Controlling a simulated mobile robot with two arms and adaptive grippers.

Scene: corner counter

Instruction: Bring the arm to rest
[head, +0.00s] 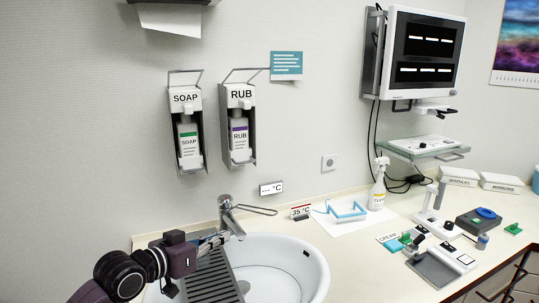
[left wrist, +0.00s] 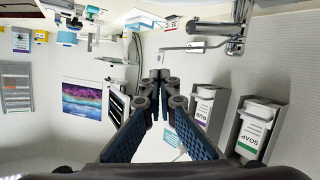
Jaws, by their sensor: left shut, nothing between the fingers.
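My left arm comes in from the lower left in the head view. Its gripper (head: 220,238) points right, over the left part of the sink, and overlaps the tap's base in the picture; I cannot tell whether they touch. The left wrist view shows the two blue-padded fingers of this gripper (left wrist: 161,78) meeting at their tips, shut and empty. My right gripper is in neither view.
The tap (head: 230,216) stands behind the white sink (head: 290,262), with a ribbed drainer (head: 213,280) at its left. Soap (head: 187,130) and rub (head: 239,125) dispensers hang on the wall above. A spray bottle (head: 379,185) and several devices occupy the right counter.

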